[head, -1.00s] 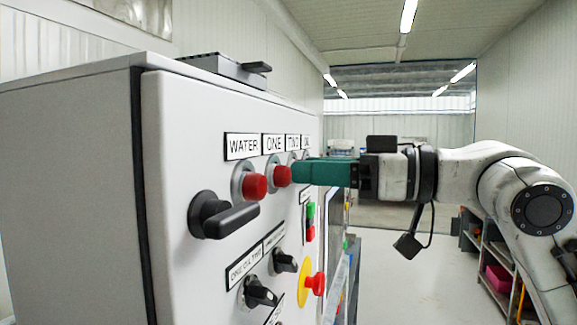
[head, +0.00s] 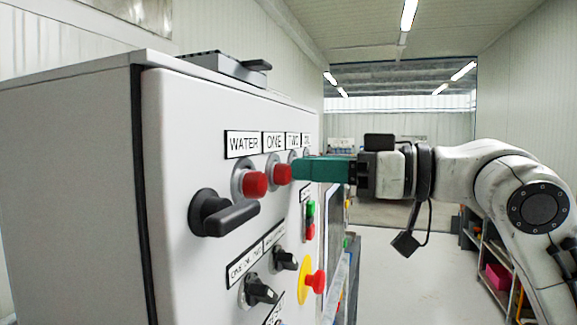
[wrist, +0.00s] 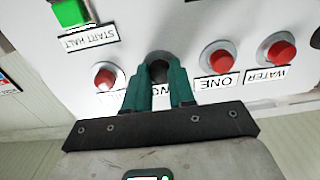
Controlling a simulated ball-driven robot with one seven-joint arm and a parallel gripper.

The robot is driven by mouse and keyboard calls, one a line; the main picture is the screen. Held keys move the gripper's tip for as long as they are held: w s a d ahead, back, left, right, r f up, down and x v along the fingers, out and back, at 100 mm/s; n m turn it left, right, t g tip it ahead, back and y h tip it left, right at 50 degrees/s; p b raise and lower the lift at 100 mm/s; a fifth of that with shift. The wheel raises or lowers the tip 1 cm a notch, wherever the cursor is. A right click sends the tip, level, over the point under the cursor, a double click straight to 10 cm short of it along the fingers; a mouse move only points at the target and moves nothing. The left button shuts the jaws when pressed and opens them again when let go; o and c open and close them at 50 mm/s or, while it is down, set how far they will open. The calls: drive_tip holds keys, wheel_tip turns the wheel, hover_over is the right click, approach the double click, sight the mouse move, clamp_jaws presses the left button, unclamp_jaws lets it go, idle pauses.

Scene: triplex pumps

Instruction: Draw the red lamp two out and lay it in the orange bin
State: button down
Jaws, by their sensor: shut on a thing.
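In the head view my gripper (head: 297,170), with green fingers, reaches from the right to the white panel just below the TWO label (head: 293,140). In the wrist view its fingers (wrist: 159,78) are closed in around the TWO position, between the ONE lamp and the leftmost lamp. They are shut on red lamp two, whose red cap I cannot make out. A dark round opening in a grey ring (wrist: 158,58) shows between and beyond the fingertips. I cannot make out the orange bin.
Red lamps one (head: 283,174) and water (head: 255,185) sit close left of my fingers. A black rotary handle (head: 222,214), smaller knobs and a red mushroom button (head: 316,282) jut out below. Shelves (head: 496,262) with a pink container (head: 498,277) stand at right.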

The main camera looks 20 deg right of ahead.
drive_tip(key=shift+d, duration=0.1)
drive_tip(key=v, duration=0.6)
drive_tip(key=shift+s+d, duration=0.25)
drive_tip(key=shift+d, duration=0.05)
idle(1.0)
idle(0.3)
